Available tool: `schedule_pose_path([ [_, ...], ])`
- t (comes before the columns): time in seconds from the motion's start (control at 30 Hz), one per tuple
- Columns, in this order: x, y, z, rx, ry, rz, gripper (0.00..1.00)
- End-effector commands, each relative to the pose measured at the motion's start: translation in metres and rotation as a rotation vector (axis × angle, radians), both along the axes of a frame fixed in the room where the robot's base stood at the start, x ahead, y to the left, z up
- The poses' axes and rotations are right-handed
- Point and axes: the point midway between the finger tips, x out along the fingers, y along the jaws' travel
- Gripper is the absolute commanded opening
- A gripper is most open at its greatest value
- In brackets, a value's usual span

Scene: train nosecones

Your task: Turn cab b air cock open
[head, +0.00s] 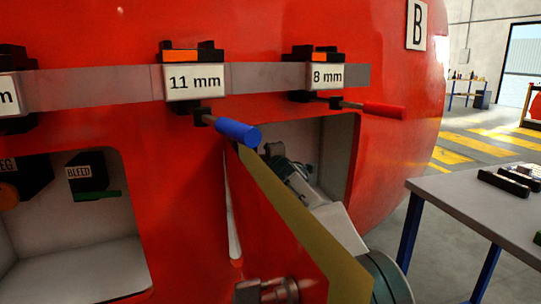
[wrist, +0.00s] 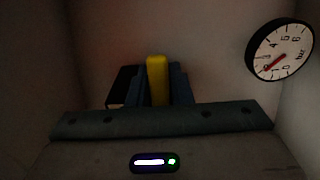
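The red nosecone with the letter B plate (head: 416,24) fills most of the head view. My gripper is hidden in the head view, as my arm (head: 335,222) reaches into the right-hand recess (head: 338,150) behind an open hatch door (head: 300,215). In the wrist view my gripper (wrist: 158,84) has its dark fingers close together, on both sides of an upright yellow handle (wrist: 157,80), with no clear gap. A dark block with a pale label edge (wrist: 122,88) shows behind the left finger. The handle's base and pivot are hidden.
A round pressure gauge (wrist: 279,50) hangs at the recess's right. Blue (head: 238,132) and red (head: 383,110) tool handles stick out below the 11 mm and 8 mm labels. A left recess holds a BLEED block (head: 85,172). A table (head: 470,200) stands at right.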

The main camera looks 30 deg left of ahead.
Motion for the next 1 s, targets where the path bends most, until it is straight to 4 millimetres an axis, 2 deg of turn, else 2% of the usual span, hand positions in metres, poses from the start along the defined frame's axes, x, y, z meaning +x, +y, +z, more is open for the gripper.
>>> schedule_pose_path([
  [0.07,-0.001,0.001,0.0,0.001,0.001,0.001,0.36],
  [0.47,0.0,-0.006,-0.002,0.004,0.002,-0.005,0.36],
  [0.67,-0.013,-0.017,-0.005,0.005,0.002,-0.003,0.36],
  [1.0,-0.045,-0.047,-0.005,0.005,0.001,-0.001,0.36],
])
